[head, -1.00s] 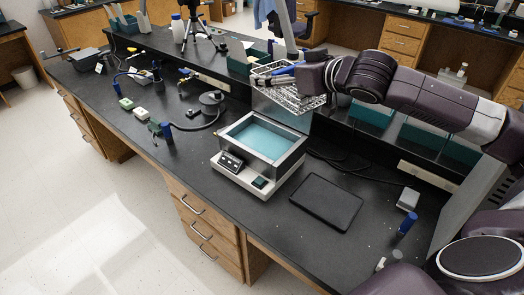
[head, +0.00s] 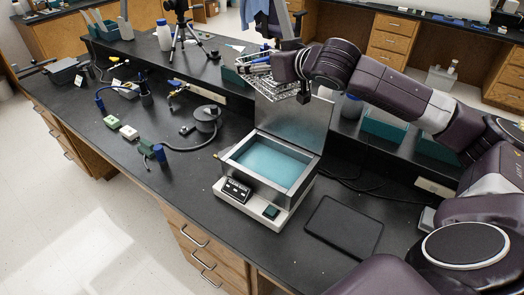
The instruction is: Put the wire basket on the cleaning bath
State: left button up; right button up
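The wire basket (head: 270,80) is a silver mesh tray, raised above the bench behind the cleaning bath's upright lid, which hides part of it. My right gripper (head: 262,59) reaches in from the right and is shut on the basket's upper edge; the arm's wrist partly hides the fingers. The cleaning bath (head: 226,193) is a pale box with a steel rim, dark control panels in front and blue-green liquid inside. Its lid (head: 297,118) stands open at the back. The basket is apart from the bath. My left gripper is not in view.
A flat black pad (head: 344,226) lies right of the bath. A burner-like round device (head: 206,117) with a hose and a blue-topped holder (head: 160,155) stand to its left. A raised shelf with green bins (head: 383,130) runs behind.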

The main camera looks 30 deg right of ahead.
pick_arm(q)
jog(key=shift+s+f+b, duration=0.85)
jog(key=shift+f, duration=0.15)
pick_arm(e)
notch_tip(320, 180, down, 25)
jog(key=shift+s, duration=0.2)
jog(key=shift+f+b, duration=0.6)
jog(key=shift+f, duration=0.1)
jog(key=o, duration=1)
jog(key=shift+r, duration=0.1)
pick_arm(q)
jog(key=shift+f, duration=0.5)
pick_arm(e)
jog(key=shift+s, duration=0.1)
